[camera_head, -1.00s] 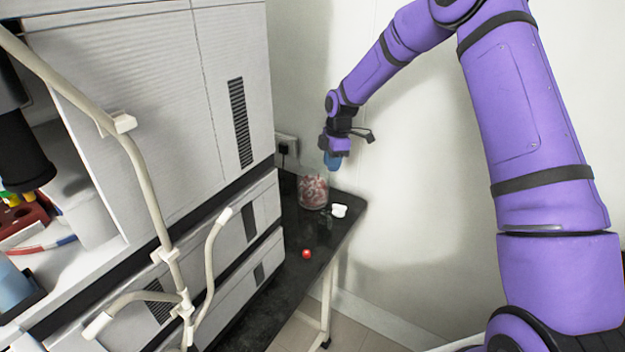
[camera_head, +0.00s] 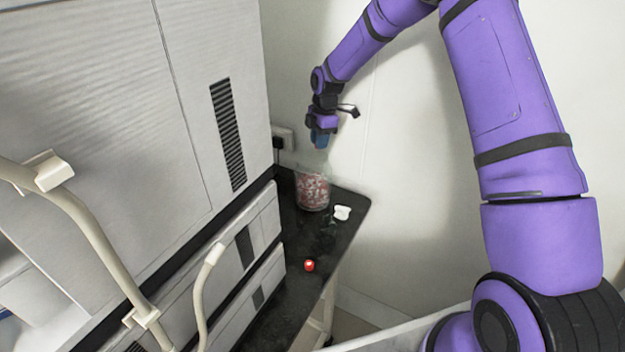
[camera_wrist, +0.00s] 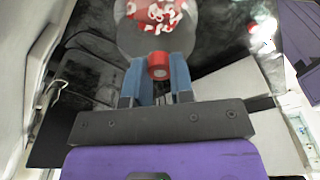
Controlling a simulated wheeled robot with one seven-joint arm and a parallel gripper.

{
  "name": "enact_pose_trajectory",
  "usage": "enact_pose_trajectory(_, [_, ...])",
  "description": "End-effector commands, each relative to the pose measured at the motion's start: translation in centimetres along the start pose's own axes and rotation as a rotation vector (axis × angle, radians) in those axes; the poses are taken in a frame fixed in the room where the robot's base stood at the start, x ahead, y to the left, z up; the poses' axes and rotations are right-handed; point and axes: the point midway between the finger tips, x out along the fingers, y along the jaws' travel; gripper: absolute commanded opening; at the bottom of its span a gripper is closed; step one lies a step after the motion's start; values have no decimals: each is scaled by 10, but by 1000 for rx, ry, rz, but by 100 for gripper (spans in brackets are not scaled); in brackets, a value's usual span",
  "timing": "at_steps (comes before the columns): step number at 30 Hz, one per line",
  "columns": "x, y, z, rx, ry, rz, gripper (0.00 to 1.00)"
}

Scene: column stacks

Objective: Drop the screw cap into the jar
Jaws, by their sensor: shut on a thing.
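The jar (camera_head: 313,191) is clear glass and stands upright on the black table, with many red and white pieces inside. It also shows at the top of the wrist view (camera_wrist: 150,40), just beyond my fingertips. My gripper (camera_head: 321,143) is above the jar, its blue fingers pointing down and apart from the rim. The cap is hidden in the head view.
A small red object (camera_head: 309,266) and a white object (camera_head: 342,212) lie on the black table (camera_head: 290,310). A large white machine (camera_head: 120,110) stands close on the left. A wall is behind the jar, with a socket and plug (camera_head: 281,141).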

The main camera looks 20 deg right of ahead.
Motion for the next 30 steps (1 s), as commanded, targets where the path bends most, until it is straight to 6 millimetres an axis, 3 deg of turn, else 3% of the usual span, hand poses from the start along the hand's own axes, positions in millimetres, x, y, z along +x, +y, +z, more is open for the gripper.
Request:
enact_pose_trajectory(9, [33,0,3,-1,0,-2,1])
enact_pose_trajectory(20, [39,0,4,0,0,0,1])
enact_pose_trajectory(21, [39,0,4,0,0,0,31])
enact_pose_trajectory(24, [39,0,5,0,0,0,52])
enact_pose_trajectory(30, [39,0,5,0,0,0,52])
